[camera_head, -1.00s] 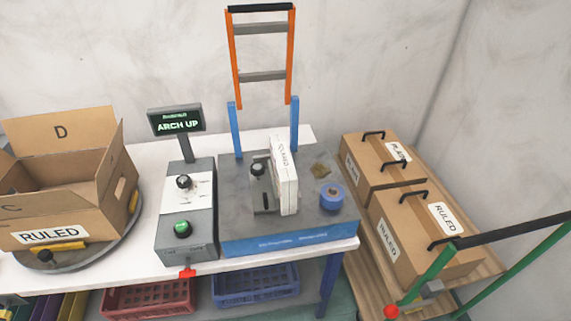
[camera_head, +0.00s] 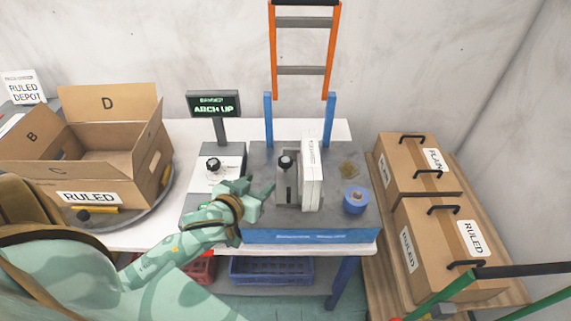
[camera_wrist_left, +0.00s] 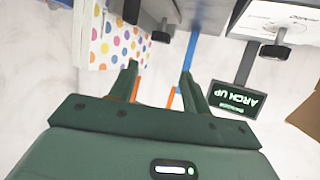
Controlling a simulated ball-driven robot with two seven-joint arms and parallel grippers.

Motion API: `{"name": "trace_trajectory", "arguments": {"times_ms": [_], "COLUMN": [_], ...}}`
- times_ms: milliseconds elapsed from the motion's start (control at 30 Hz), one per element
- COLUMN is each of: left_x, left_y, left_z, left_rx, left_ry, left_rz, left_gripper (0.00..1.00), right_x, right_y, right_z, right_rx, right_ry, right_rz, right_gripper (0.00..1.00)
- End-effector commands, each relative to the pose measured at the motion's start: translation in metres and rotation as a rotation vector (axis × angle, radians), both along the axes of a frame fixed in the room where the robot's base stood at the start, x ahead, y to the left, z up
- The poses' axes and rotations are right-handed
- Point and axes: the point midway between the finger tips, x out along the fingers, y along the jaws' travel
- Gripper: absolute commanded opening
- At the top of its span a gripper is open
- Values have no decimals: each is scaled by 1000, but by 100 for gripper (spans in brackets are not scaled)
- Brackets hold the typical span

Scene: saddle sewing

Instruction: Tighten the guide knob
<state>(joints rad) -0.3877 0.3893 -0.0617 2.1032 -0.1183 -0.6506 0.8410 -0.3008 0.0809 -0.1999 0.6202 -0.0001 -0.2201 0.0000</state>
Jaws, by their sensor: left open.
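The guide knob (camera_head: 286,162) is a black knob on the grey guide block (camera_head: 286,188), beside an upright white pad stack (camera_head: 312,175) on the blue-edged machine bed. In the left wrist view the knob (camera_wrist_left: 161,32) shows beyond the fingertips, next to the stack's polka-dotted face (camera_wrist_left: 120,38). My left gripper (camera_head: 256,190) is open and empty, left of the guide block and apart from the knob. It also shows in the left wrist view (camera_wrist_left: 160,72), its two dark green fingers spread. My right gripper is out of view.
The control box has another black knob (camera_head: 213,165) and a sign reading "ARCH UP" (camera_head: 214,104). A blue tape roll (camera_head: 356,199) sits right of the stack. An open box marked RULED (camera_head: 90,165) stands left. Closed boxes (camera_head: 440,235) stand right.

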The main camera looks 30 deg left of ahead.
Motion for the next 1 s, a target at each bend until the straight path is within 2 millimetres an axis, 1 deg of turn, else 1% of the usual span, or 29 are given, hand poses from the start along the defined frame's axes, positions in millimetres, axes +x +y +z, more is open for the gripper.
{"name": "trace_trajectory", "arguments": {"times_ms": [300,500,600,700,1000], "left_x": [74,112,124,130,133], "left_y": [7,11,12,12,13], "left_z": [-32,-49,-53,-55,-56], "left_rx": [4,5,3,3,3], "left_ry": [0,3,2,2,4], "left_rz": [0,1,0,0,0], "left_gripper": [48,48,48,48,48], "right_x": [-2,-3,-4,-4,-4], "right_y": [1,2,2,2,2], "right_z": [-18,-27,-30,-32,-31], "right_rx": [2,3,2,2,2], "right_ry": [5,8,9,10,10], "right_rz": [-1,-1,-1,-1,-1], "right_gripper": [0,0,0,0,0]}}
